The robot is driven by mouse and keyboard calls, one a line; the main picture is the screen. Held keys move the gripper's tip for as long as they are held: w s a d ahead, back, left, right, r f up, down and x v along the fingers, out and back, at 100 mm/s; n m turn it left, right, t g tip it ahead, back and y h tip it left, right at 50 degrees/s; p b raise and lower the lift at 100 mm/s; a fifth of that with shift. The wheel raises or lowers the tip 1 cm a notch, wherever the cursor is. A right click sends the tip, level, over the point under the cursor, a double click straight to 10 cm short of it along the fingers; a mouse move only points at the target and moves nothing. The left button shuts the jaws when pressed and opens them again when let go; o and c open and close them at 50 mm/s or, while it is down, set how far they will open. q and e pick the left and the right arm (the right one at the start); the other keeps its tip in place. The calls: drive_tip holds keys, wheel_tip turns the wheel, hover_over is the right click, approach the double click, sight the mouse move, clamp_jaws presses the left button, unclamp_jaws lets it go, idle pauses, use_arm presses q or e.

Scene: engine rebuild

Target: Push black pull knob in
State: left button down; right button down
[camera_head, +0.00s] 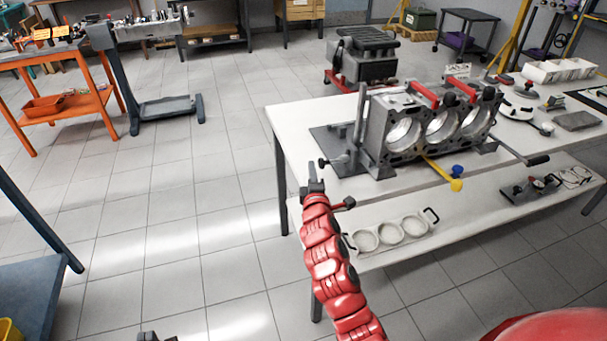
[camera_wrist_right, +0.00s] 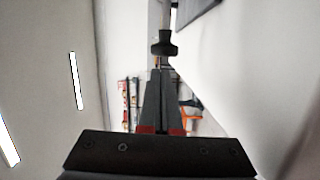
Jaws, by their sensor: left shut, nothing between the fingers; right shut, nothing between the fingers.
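The black pull knob (camera_head: 323,163) sticks out to the left from the grey stand beside the engine block (camera_head: 430,125) on the white table. In the right wrist view the knob (camera_wrist_right: 164,45) is just beyond my right gripper's closed fingertips (camera_wrist_right: 160,72), nearly in line with them. A pale rod shows behind the knob. I cannot tell whether the tips touch it. My right gripper (camera_head: 315,177), on the red arm, is shut and empty, beside the table's left edge. My left gripper (camera_head: 153,337) barely shows at the bottom edge, low and far from the knob; it is shut.
A yellow-tipped handle (camera_head: 455,184) and a dark crank handle (camera_head: 537,160) jut from the front.

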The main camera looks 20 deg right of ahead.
sight(322, 166)
drive_tip(key=shift+d, duration=0.45)
drive_tip(key=shift+d+r+p, duration=0.1)
drive_tip(key=shift+d+p, duration=0.45)
drive_tip(key=shift+d, duration=0.55)
drive_tip(key=shift+a, duration=0.15)
